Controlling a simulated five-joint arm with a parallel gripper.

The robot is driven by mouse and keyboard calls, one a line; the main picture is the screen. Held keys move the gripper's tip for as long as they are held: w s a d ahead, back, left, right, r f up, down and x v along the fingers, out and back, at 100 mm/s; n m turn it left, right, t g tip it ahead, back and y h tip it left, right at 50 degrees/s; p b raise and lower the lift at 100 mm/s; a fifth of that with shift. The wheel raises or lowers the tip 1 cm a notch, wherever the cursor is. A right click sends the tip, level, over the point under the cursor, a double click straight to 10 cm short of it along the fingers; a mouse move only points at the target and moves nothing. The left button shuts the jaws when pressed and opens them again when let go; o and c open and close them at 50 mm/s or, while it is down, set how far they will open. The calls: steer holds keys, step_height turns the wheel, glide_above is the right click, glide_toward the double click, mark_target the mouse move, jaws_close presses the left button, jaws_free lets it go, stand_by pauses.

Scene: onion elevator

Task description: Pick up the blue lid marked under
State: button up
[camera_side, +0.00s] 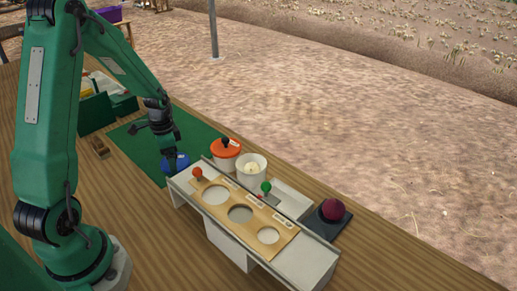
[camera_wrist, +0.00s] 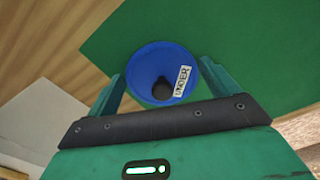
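The blue lid (camera_wrist: 150,60) is round, with a black knob and a white label reading "UNDER". In the wrist view it lies between the two fingers of my gripper (camera_wrist: 162,74), over the green mat (camera_wrist: 240,35). A gap shows between each finger and the lid's rim, most clearly on the right. In the side view my gripper (camera_side: 172,157) points down at the blue lid (camera_side: 182,164), which sits by the mat's near right corner, partly hidden by a finger. My gripper is open. Its height above the lid is hard to tell.
A grey-white stand (camera_side: 230,244) with a holed wooden board (camera_side: 241,214) is close to the lid. Behind it are an orange-lidded pot (camera_side: 233,150), a white cup (camera_side: 251,180) and a white tray (camera_side: 292,198). A purple onion (camera_side: 333,208) rests at right.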

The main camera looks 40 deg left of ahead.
steer(key=c, duration=0.4)
steer(key=shift+c, duration=0.2)
steer(key=shift+r, duration=0.15)
steer(key=shift+r, duration=4.85)
steer(key=w+d+r+m, duration=0.1)
steer(key=w+d+m, duration=0.3)
steer(key=d, duration=0.7)
steer(key=w+d+r+m, duration=0.2)
steer(key=w+d+m, duration=0.3)
steer(key=w+d, duration=0.3)
steer(key=d, duration=0.2)
steer(key=shift+d+r, duration=0.2)
steer(key=shift+d, duration=0.15)
